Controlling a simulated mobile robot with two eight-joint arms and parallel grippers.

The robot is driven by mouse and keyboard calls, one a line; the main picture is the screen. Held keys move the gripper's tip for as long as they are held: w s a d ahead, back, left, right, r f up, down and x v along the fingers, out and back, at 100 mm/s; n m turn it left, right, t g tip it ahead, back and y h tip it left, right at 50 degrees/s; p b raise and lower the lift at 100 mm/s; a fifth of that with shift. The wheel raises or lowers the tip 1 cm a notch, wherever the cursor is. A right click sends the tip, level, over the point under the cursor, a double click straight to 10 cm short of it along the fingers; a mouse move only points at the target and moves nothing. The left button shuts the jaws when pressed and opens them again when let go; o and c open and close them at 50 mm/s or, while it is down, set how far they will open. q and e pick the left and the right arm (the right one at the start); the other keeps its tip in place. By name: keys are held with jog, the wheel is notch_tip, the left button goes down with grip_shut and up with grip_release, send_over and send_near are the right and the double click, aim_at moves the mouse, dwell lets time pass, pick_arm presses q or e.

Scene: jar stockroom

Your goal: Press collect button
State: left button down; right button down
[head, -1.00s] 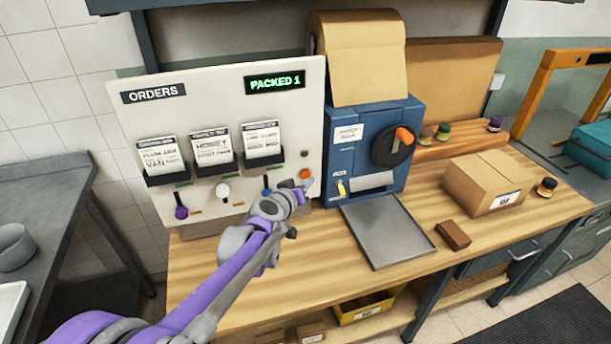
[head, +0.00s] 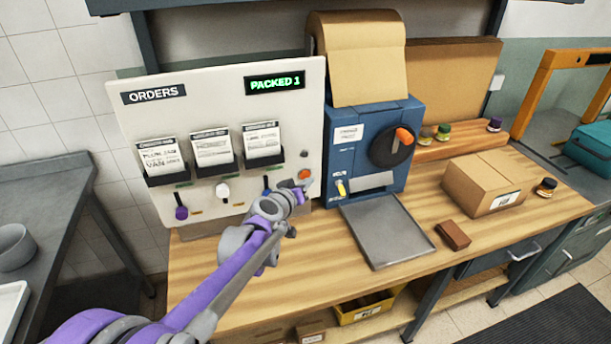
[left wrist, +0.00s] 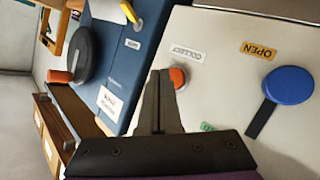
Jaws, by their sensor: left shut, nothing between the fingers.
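The collect button is a small orange-red round button (head: 305,174) low on the right side of the white orders board (head: 225,105). In the left wrist view the button (left wrist: 179,78) sits beside a label reading COLLECT (left wrist: 187,53). My left gripper (head: 304,185) is shut and empty, its tip just below the button in the head view. In the left wrist view the closed fingertips (left wrist: 160,76) lie right against the button's left edge. I cannot tell whether they touch it. My right gripper is not in view.
A blue lever (left wrist: 288,86) beside an OPEN label (left wrist: 259,49) is near the button. A blue machine (head: 372,150) with a crank and a metal tray (head: 388,231) stands right of the board. A cardboard box (head: 483,183) and brown block (head: 453,235) are on the wooden bench.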

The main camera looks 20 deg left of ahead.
pick_arm(q)
jog(key=shift+w+a, duration=0.2)
jog(key=shift+w, duration=0.1)
jog(key=shift+w+a+p, duration=0.25)
jog(key=shift+w+p, duration=0.05)
jog(key=shift+p, duration=0.05)
dwell(0.7)
jog(key=shift+s+d, duration=0.5)
jog(key=shift+s, duration=0.2)
jog(key=shift+s+d, duration=0.7)
jog(key=shift+s, duration=0.35)
jog(key=shift+s+d, duration=0.7)
jog(key=shift+s, duration=0.35)
